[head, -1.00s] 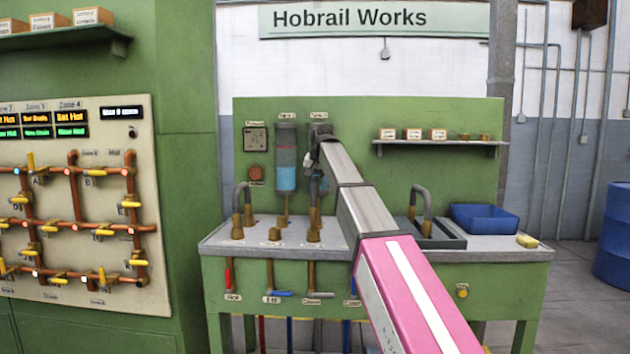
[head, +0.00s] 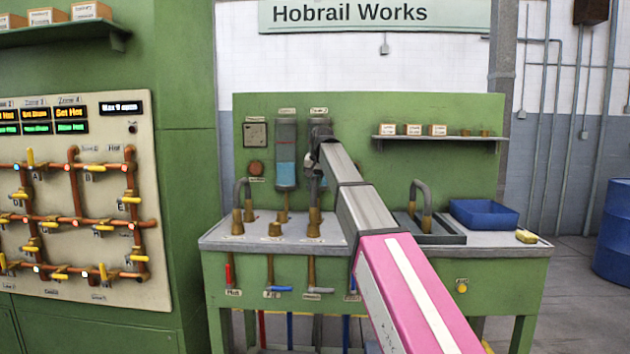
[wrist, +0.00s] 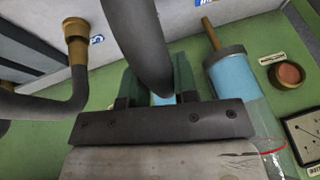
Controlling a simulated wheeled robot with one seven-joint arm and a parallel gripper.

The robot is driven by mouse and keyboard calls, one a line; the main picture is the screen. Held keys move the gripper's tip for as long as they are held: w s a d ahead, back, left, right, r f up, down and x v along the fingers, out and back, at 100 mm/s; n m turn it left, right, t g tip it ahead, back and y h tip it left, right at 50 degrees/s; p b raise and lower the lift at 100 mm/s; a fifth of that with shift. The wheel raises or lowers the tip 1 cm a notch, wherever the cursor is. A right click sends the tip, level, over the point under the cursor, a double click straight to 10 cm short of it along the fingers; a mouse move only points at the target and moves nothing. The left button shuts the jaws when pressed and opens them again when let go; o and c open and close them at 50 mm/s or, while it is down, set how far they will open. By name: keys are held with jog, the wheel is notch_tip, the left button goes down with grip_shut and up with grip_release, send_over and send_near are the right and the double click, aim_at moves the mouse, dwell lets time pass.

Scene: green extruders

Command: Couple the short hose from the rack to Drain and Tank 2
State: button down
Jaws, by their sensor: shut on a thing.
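My gripper (wrist: 157,98) is shut on a thick grey hose (wrist: 137,40), which runs up and out of the top of the wrist view. In the head view, my arm mostly hides the gripper, at the right-hand tank. The hose (head: 312,186) shows just left of my arm, its brass end (head: 314,222) at a bench port in line with the third valve. I cannot tell whether it is seated. The left tank (head: 286,155), with blue liquid, also shows in the wrist view (wrist: 232,76). The right-hand tank is mostly hidden. The rack (head: 440,238) holds another bent hose (head: 423,195).
A bent hose (head: 242,190) stands at the bench's left beside a free brass port (head: 275,229). A blue bin (head: 484,214) and a yellow sponge (head: 526,237) are on the right. A shelf (head: 440,140) hangs above. A pipe panel (head: 100,250) stands left.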

jog(key=shift+f, duration=0.35)
jog(key=c, duration=0.8)
grip_release()
